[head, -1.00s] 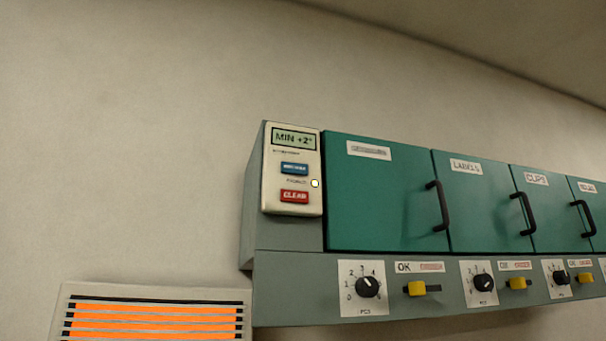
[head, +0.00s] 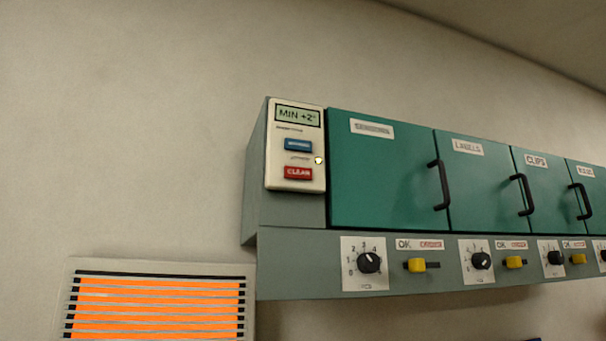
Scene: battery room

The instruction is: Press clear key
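The red clear key (head: 298,173) sits low on a cream keypad panel (head: 310,143) at the left end of a wall cabinet. A blue key (head: 298,145) is above it, and a small pale yellow light (head: 319,160) is to its upper right. The display (head: 298,115) at the top of the panel reads "MIN +2°". Nothing touches or covers the red key. Neither of my grippers is in the head view.
Green cabinet doors (head: 381,170) with black handles (head: 438,185) run to the right. Below them are black dials (head: 369,262) and yellow sliders (head: 417,265). An orange-slatted heater (head: 160,293) is at lower left. The wall left of the panel is bare.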

